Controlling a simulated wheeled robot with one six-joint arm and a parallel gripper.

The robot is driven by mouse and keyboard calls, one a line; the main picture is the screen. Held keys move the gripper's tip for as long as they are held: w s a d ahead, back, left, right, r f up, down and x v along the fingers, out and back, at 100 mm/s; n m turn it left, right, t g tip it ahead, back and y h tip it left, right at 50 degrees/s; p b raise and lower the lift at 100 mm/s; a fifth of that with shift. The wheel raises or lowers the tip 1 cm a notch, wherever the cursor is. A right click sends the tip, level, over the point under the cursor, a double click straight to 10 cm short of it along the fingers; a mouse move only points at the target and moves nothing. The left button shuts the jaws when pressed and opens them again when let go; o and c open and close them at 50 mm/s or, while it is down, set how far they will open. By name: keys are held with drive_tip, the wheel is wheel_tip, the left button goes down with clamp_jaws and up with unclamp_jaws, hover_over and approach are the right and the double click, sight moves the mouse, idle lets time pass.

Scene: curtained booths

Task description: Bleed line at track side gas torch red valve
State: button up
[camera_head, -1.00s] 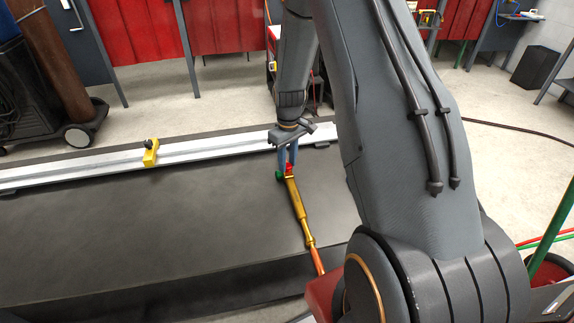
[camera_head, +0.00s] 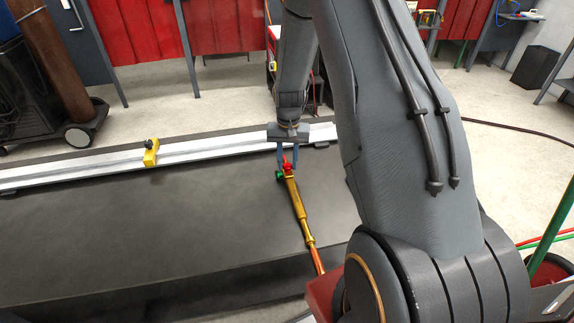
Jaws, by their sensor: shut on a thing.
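A brass gas torch (camera_head: 299,212) lies on the dark table (camera_head: 150,230), its copper-coloured end pointing toward the front edge. At its far end are a red valve (camera_head: 287,169) and a green valve (camera_head: 280,175). My gripper (camera_head: 288,168) points down over that end, its two blue-grey fingers on either side of the red valve and shut on it. The exact finger contact is small and hard to make out.
A pale metal track (camera_head: 210,150) runs along the table's far side, with a yellow clamp (camera_head: 151,153) on it. The table left of the torch is clear. A wheeled dark machine with a brown cylinder (camera_head: 48,60) stands at the back left. Red curtains hang behind.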

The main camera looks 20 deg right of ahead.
idle(0.3)
drive_tip(key=m, duration=0.3)
drive_tip(key=shift+m, duration=0.4)
drive_tip(key=o, duration=1.1)
drive_tip(key=shift+c, duration=0.2)
drive_tip(key=shift+r, duration=0.15)
drive_tip(key=shift+s+r+b, duration=0.1)
drive_tip(key=shift+r+b, duration=1)
drive_tip(key=shift+r, duration=2.75)
drive_tip(key=s+a+r+n, duration=0.3)
drive_tip(key=s+a, duration=0.1)
drive_tip(key=s, duration=0.3)
drive_tip(key=s+a+r+n, duration=0.2)
drive_tip(key=s+a+n, duration=0.1)
drive_tip(key=s, duration=0.4)
drive_tip(key=s+a+r+n+t, duration=0.1)
drive_tip(key=s+a+r+n, duration=0.2)
drive_tip(key=s+a, duration=0.2)
drive_tip(key=s, duration=0.2)
drive_tip(key=shift+s+r, duration=0.35)
